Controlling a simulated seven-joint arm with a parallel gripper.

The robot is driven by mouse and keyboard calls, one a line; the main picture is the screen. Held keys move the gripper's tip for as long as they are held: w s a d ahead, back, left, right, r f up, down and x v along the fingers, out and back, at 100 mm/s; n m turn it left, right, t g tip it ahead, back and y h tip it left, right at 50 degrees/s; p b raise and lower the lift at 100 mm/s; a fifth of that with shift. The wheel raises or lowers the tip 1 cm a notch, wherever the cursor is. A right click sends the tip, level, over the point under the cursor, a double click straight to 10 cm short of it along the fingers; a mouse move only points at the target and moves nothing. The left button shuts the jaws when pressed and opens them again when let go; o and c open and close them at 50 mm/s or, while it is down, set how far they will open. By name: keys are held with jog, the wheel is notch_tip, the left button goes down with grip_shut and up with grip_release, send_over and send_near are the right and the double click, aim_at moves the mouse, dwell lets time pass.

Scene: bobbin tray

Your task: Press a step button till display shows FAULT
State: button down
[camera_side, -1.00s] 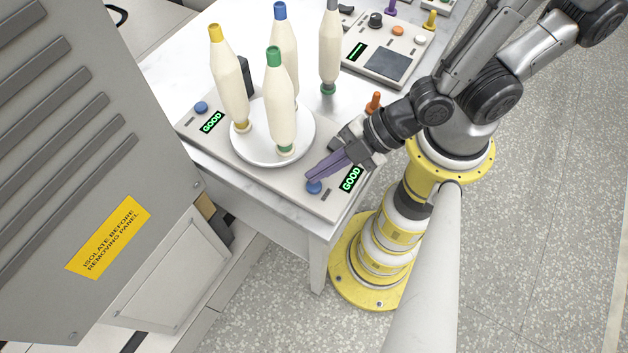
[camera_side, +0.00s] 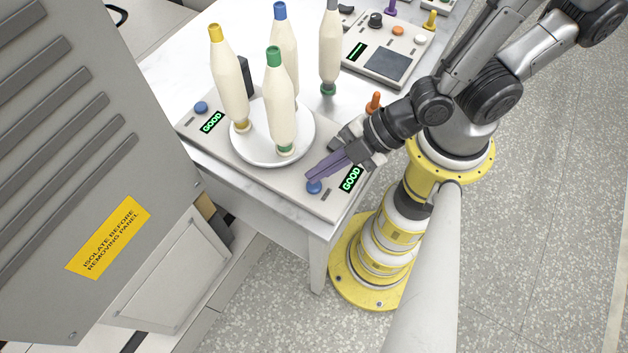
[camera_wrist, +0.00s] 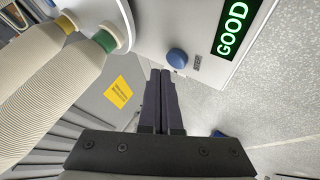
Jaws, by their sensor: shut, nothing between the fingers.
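A flat grey control unit (camera_side: 240,170) lies on the table. Its near blue step button (camera_side: 314,187) sits beside a display (camera_side: 350,179) that reads GOOD in green. The far blue button (camera_side: 201,107) sits beside another display (camera_side: 211,122), also reading GOOD. My gripper (camera_side: 309,174) is shut and empty, its purple fingers just above the near button; contact cannot be told. In the wrist view my fingertips (camera_wrist: 166,72) point just left of and below the blue button (camera_wrist: 177,57), labelled STEP, and the GOOD display (camera_wrist: 233,29) shows beyond it.
A white round plate (camera_side: 306,143) on the unit carries bobbins with yellow, blue and green tips. Another panel (camera_side: 382,65) is at the back. A grey cabinet (camera_side: 60,170) fills the left.

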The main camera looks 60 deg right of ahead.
aim_at(321, 182)
jog(key=shift+f, duration=0.15)
jog(key=shift+f, duration=0.3)
jog(key=shift+f, duration=0.45)
dwell(0.9)
jog(key=shift+r, duration=0.85)
jog(key=shift+r, duration=2.5)
dwell(0.6)
